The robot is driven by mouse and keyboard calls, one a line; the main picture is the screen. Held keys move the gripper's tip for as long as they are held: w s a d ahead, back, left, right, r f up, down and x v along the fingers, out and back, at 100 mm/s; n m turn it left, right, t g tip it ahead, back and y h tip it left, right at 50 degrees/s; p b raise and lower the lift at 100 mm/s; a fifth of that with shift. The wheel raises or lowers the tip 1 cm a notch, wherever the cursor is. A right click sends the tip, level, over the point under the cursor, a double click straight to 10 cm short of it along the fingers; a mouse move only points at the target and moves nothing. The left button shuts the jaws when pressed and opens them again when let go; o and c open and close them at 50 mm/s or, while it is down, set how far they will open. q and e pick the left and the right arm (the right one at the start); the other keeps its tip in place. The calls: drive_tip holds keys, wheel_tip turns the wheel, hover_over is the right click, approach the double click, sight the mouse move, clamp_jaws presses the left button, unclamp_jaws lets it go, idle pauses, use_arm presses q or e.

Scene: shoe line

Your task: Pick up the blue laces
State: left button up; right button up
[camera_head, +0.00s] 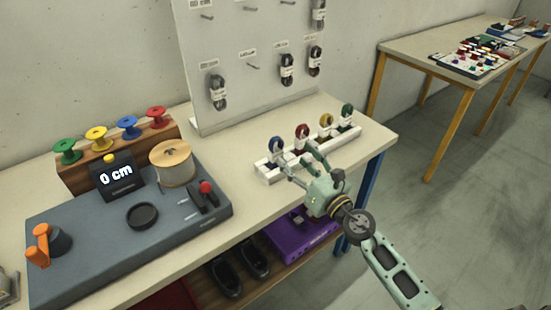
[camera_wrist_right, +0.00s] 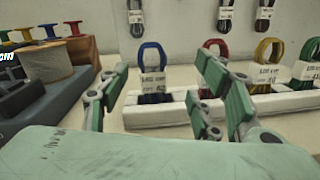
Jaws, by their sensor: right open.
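The blue laces (camera_head: 276,145) are a small bundle with a white paper band, standing upright in the left end of a white rack (camera_head: 318,153) on the bench. In the right wrist view the blue laces (camera_wrist_right: 152,60) stand ahead, between the spread fingers. My right gripper (camera_head: 297,169) is open and empty, just in front of the rack's left part. The wrist view also shows its fingers (camera_wrist_right: 165,95), apart from the laces. My left gripper is not in view.
Red laces (camera_head: 302,133), yellow laces (camera_head: 326,122) and green laces (camera_head: 347,112) stand in the same rack. A pegboard (camera_head: 245,75) with black laces rises behind. A grey measuring station (camera_head: 190,220) with spools lies to the left.

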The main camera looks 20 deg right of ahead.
sight(278, 153)
drive_tip(key=n, duration=0.1)
drive_tip(key=w+f+n+g+y, duration=0.1)
drive_tip(key=shift+a+f+n, duration=0.25)
drive_tip(key=shift+a+n, duration=0.05)
drive_tip(key=shift+a, duration=0.05)
drive_tip(key=x, duration=0.7)
drive_tip(key=shift+w+a+f, duration=0.15)
drive_tip(key=shift+a+f, duration=0.1)
drive_tip(key=c, duration=1.1)
